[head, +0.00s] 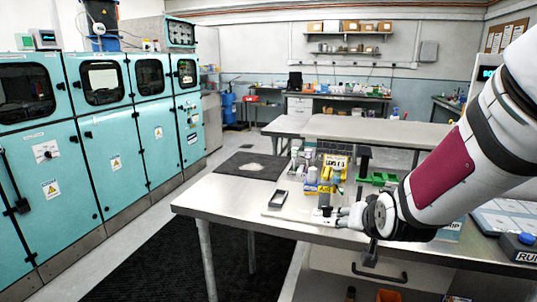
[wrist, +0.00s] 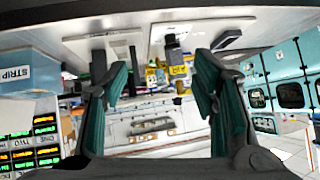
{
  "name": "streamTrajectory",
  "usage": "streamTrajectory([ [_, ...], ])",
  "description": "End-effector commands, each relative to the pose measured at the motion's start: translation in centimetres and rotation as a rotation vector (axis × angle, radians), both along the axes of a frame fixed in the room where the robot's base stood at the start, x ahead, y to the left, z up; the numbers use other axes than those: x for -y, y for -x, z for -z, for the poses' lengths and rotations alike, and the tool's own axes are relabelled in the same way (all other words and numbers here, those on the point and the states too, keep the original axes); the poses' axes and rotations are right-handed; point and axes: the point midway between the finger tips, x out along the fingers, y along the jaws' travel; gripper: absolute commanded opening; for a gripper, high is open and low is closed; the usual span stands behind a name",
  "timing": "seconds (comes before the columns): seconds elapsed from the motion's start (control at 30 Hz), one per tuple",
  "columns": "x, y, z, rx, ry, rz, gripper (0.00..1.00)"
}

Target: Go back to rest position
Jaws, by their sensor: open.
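My gripper (head: 328,214) is over the near part of the steel worktable (head: 225,205), at the end of my white arm that reaches in from the right. In the wrist view my gripper (wrist: 160,85) shows two dark green fingers spread wide apart with nothing between them. That view looks turned over, with the tabletop along its upper part. I cannot tell how high the fingers are above the table.
Beside my gripper stand yellow and blue items (head: 326,178) and a green piece (head: 378,179). A small dark device (head: 279,198) lies left of it. A dark mat (head: 230,163) is further back. A control box (head: 522,246) stands at right. Teal cabinets (head: 110,150) line the left.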

Motion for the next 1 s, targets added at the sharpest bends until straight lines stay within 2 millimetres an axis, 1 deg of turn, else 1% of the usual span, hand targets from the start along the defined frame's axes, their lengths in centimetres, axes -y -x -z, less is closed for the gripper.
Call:
streamTrajectory([
  [0.03, -0.2, 1.6, -1.4, -0.027, -0.008, -0.015, 0.53],
  [0.17, -0.7, 6.1, -3.5, -0.122, -0.011, -0.063, 0.53],
  [0.2, -0.8, 7.6, -4.1, -0.152, -0.009, -0.077, 0.53],
  [0.27, -1.1, 10.0, -4.9, -0.195, -0.002, -0.102, 0.53],
  [0.3, -1.1, 11.6, -5.4, -0.222, 0.003, -0.116, 0.53],
  [0.37, -1.3, 14.1, -6.2, -0.265, 0.015, -0.139, 0.53],
  [0.4, -1.3, 15.9, -6.6, -0.295, 0.024, -0.153, 0.53],
  [0.47, -1.4, 18.6, -7.1, -0.338, 0.038, -0.172, 0.53],
  [0.5, -1.4, 20.3, -7.4, -0.365, 0.050, -0.184, 0.53],
  [0.6, -1.3, 24.3, -7.9, -0.431, 0.078, -0.207, 0.53],
  [0.7, -1.2, 27.4, -8.2, -0.484, 0.101, -0.222, 0.53],
  [0.83, -1.1, 29.8, -8.2, -0.526, 0.118, -0.230, 0.53],
  [0.9, -1.1, 30.3, -8.2, -0.536, 0.123, -0.233, 0.53],
  [1.0, -1.1, 30.5, -8.2, -0.542, 0.124, -0.234, 0.53],
])
